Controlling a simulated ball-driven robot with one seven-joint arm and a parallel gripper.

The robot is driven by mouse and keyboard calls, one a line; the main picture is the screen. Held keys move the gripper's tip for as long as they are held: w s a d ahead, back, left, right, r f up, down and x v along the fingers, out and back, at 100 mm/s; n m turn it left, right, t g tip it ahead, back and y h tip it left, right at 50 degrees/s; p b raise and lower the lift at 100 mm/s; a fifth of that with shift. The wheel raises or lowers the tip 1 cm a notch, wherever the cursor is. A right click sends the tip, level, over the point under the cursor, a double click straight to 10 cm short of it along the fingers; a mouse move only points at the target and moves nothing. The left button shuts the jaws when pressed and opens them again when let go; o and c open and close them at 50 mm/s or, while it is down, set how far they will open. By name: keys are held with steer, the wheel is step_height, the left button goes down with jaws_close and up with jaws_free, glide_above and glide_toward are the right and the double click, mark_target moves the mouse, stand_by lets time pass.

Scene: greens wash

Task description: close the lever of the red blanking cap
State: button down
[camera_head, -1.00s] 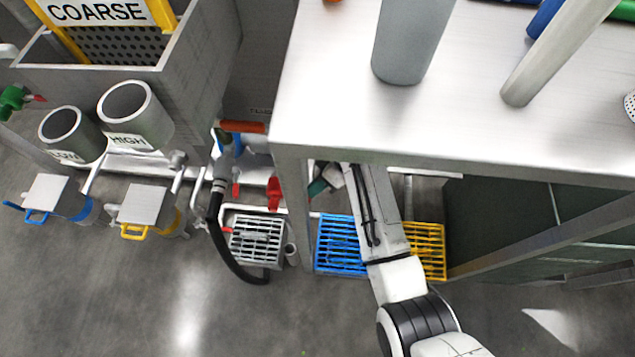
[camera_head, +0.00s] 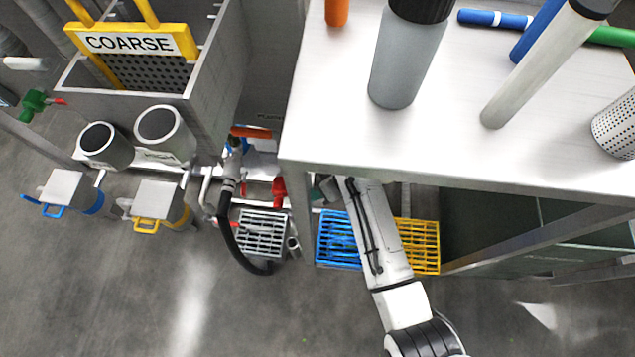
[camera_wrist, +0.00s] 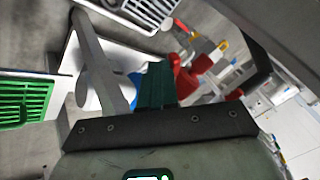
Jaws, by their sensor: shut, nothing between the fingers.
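The red blanking cap (camera_head: 279,187) shows small in the head view, below the left edge of the metal bench. In the wrist view, red parts that look like the cap (camera_wrist: 186,80) sit just right of my fingers. Its lever is too small and partly covered to tell its angle. My gripper (camera_wrist: 156,68) has dark green fingers, shut together and empty, beside the red parts with a blue piece behind them. I cannot tell whether they touch the red. In the head view the bench edge and my arm hide most of the gripper.
The metal bench (camera_head: 350,140) overhangs my arm. Blue (camera_head: 338,242) and yellow (camera_head: 424,250) floor crates lie around my arm, with a grey grate (camera_head: 262,234) to their left. A black hose (camera_head: 229,236) curves beside the grate. Open floor lies in front.

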steer(key=s+m+t+p, duration=0.1)
steer(key=a+m+p, duration=0.1)
steer(key=p, duration=0.1)
steer(key=shift+s+m+t, duration=0.4)
steer(key=shift+s+a, duration=0.1)
steer(key=shift+s, duration=0.05)
stand_by(0.5)
steer(key=shift+w, duration=0.8)
